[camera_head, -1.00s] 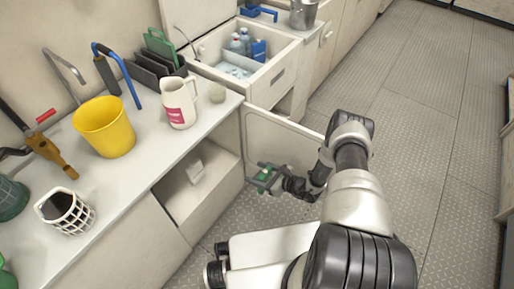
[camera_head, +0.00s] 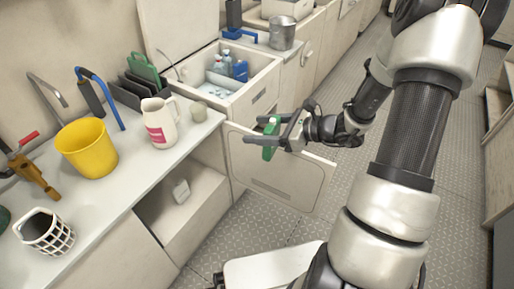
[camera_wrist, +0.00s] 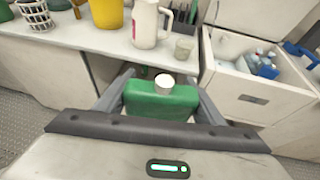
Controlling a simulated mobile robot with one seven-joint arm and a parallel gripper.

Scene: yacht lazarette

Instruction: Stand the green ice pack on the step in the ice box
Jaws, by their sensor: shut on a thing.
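My gripper (camera_head: 271,141) is shut on the green ice pack (camera_head: 269,148) and holds it in the air in front of the open cabinet door. In the wrist view the ice pack (camera_wrist: 162,98) sits upright between the two fingers, with a white cap on top. The ice box (camera_head: 262,84) is the open, pale bin beyond and to the left of my gripper in the head view.
A white jug (camera_head: 160,122), a small cup (camera_head: 198,111) and a yellow bucket (camera_head: 88,148) stand on the counter (camera_head: 130,165). The open cabinet door (camera_head: 275,180) hangs below my gripper. A metal pail (camera_head: 283,33) stands behind the ice box.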

